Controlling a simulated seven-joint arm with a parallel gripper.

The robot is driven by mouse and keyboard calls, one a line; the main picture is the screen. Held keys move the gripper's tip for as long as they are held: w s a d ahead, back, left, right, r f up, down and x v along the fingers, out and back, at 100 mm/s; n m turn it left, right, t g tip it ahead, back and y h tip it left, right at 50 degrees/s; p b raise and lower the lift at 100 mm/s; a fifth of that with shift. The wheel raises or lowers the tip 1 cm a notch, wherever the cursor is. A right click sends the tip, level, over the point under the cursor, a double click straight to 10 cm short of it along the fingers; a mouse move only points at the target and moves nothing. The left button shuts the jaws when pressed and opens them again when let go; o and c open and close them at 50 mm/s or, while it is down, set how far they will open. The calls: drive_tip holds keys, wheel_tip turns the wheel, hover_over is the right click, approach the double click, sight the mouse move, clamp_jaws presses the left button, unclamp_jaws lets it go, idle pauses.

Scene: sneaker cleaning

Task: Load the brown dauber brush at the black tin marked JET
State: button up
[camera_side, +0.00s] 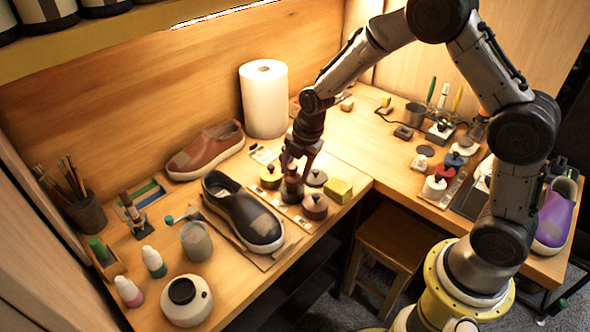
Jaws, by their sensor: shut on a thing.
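My gripper (297,160) points down over the group of small polish tins on the main bench, right of the black shoe. It is shut on a small dark piece, which looks like the dauber brush; the fingers hide most of it and its colour is hard to tell. Directly below is a dark round tin (292,196), the darkest of the group; whether the brush touches it I cannot tell. Any JET marking is too small to read. Around it stand a yellow tin (270,178), a grey-lidded tin (317,179) and a brown-red tin (315,207).
The black slip-on shoe (240,215) lies left of the tins, the brown shoe (205,151) behind it. A yellow sponge block (339,191) sits close right of the tins, near the bench edge. A paper roll (264,98) stands behind. A stool (388,240) is below.

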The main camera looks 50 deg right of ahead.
sight(291, 166)
drive_tip(key=shift+f, duration=0.6)
idle(1.2)
drive_tip(key=shift+w+v, duration=0.25)
drive_tip(key=shift+v, duration=0.9)
drive_tip(key=shift+w+v, duration=0.3)
drive_tip(key=shift+v, duration=0.9)
drive_tip(key=shift+w+v, duration=0.25)
drive_tip(key=shift+v, duration=0.9)
drive_tip(key=shift+a+r, duration=0.2)
drive_tip(key=shift+a, duration=0.05)
